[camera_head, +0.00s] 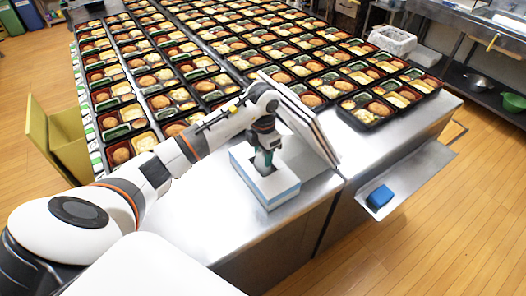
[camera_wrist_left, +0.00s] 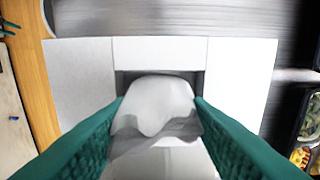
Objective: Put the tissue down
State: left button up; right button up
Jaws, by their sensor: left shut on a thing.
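A white and light-blue tissue box (camera_head: 280,194) sits on the steel table near its front edge. My left gripper (camera_head: 264,163) points down over the box's top opening, its green fingers low at the slot. In the left wrist view the two green fingers (camera_wrist_left: 160,112) are shut on a white tissue (camera_wrist_left: 155,97), which bunches between them. Behind it are the dark slot and the white box top (camera_wrist_left: 240,80). Whether the tissue's lower end is still inside the box cannot be told. My right gripper is not in view.
Rows of filled bento trays (camera_head: 245,48) cover the table behind the box. A pale panel (camera_head: 308,125) stands tilted close behind my left wrist. A blue object (camera_head: 380,197) lies on a side shelf at right. Bare steel (camera_head: 235,225) lies in front of and left of the box.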

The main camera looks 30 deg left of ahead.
pick_arm(q)
jog(key=shift+f, duration=0.2)
jog(key=o, duration=0.9)
jog(key=shift+r, duration=0.1)
jog(key=shift+r, duration=0.55)
notch_tip(320, 180, up, 11)
jog(key=shift+r+b, duration=0.1)
jog(key=shift+b, duration=1)
